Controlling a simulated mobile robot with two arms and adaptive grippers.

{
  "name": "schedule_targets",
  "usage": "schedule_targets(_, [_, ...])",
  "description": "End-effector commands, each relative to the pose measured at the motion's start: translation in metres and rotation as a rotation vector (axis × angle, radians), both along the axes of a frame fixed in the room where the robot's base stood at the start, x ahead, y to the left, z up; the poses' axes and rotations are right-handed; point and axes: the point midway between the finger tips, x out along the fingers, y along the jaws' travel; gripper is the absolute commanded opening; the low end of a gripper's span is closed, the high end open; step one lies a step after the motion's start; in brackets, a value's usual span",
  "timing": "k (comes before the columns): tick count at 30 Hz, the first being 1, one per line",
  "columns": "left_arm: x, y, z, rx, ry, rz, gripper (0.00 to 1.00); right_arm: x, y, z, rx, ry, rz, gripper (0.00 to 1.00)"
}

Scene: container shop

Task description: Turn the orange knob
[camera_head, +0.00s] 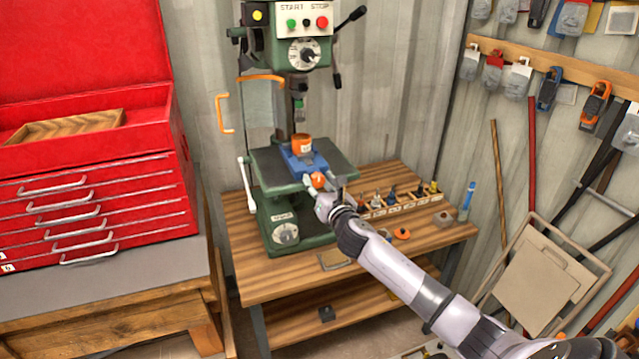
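The orange knob (318,180) is a small round ball at the front of the blue vise (304,163) on the green drill press. My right gripper (323,184) reaches in from the lower right. Its fingers are apart, one on each side of the knob in this view. A small gap shows between the knob and the right finger; contact on the left side cannot be told. An orange cylinder (302,144) stands in the vise. My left gripper is not in view.
The drill press (285,232) stands on a wooden bench (250,278). A rack of small tools (400,205) lies behind my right arm. A red tool chest (90,210) is at the left. A folding chair (545,275) leans at the right.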

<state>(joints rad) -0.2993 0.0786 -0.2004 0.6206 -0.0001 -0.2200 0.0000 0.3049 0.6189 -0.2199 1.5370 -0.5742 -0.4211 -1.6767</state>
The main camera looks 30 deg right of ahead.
Motion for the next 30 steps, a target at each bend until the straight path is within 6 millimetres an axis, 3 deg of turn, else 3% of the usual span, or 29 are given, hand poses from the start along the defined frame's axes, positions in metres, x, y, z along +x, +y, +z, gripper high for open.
schedule_targets(16, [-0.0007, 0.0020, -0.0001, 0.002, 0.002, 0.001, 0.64, -0.0003, -0.0003, 0.0000, 0.000, 0.000, 0.000, 0.04])
schedule_targets(30, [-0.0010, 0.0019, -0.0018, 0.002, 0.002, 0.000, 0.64, -0.0002, -0.0002, -0.0002, 0.122, -0.030, 0.000, 0.04])
